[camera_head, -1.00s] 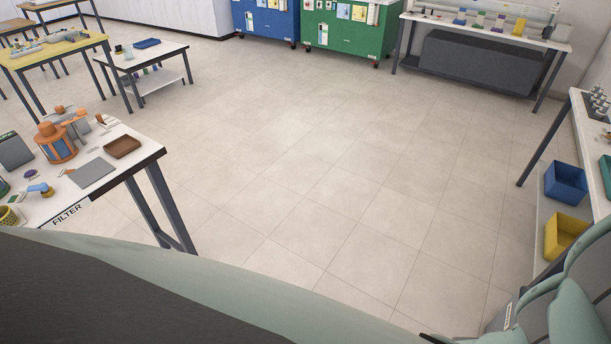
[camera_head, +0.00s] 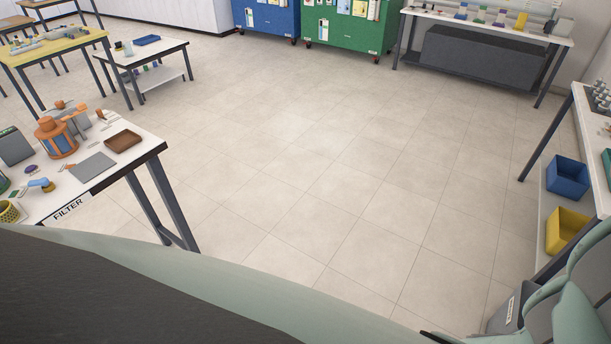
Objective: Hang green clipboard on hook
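I cannot make out a green clipboard or a hook for certain. A green wheeled board unit (camera_head: 350,33) stands at the back, with several pale sheets on its face, too small to read. A blue board unit (camera_head: 268,20) stands to its left. At the right edge, a green object (camera_head: 606,165) is cut off by the frame on the white table (camera_head: 588,125); I cannot tell what it is. My gripper is not in view. Pale green links of my arm show at the bottom right, and what they hold, if anything, is hidden.
The tiled floor (camera_head: 310,170) is clear in the middle. The FILTER table (camera_head: 68,208) stands close on the left. Blue (camera_head: 567,178) and yellow (camera_head: 567,230) bins sit on the right table's lower shelf. A long bench (camera_head: 487,29) stands at the back right.

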